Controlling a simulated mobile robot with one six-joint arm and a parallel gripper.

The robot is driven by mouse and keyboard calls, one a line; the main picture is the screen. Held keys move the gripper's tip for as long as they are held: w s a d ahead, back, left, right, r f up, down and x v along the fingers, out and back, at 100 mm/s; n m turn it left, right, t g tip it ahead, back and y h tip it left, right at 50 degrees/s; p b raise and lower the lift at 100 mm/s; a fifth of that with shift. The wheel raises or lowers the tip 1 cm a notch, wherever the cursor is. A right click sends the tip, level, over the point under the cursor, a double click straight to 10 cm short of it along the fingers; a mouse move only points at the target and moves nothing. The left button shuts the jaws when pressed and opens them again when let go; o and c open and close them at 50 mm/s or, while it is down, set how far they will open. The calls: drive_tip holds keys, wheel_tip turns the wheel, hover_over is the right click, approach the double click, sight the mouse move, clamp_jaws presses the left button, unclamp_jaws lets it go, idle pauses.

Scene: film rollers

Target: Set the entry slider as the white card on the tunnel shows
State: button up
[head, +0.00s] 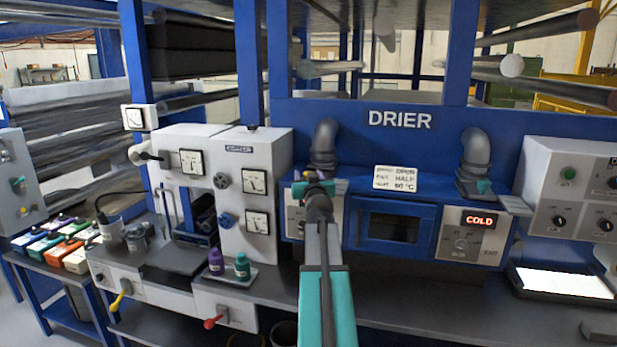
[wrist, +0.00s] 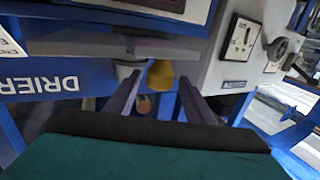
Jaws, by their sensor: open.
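The drier tunnel (head: 397,243) is a blue box with a dark window. A white card (head: 397,178) stands on its top and seems to read "OPEN", "HALF" and "60 °C"; its small words are unclear. The left entry panel (head: 296,222) is pale and partly covered by my arm. I cannot make out the entry slider there. My gripper (head: 317,187) is in front of that panel's upper part. In the wrist view, my gripper (wrist: 159,85) is open, and a yellow knob (wrist: 160,74) shows between its fingertips; contact cannot be told.
A red "COLD" display (head: 480,221) is on the tunnel's right panel. Two grey ducts, one of them the right duct (head: 475,160), rise from the tunnel. Purple and green bottles (head: 242,265) stand on a tray at left. A lit white panel (head: 565,283) lies at right.

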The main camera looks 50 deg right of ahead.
drive_tip(key=b+v, duration=0.7)
drive_tip(key=v, duration=0.6)
drive_tip(key=shift+s, duration=0.15)
idle(0.4)
idle(0.4)
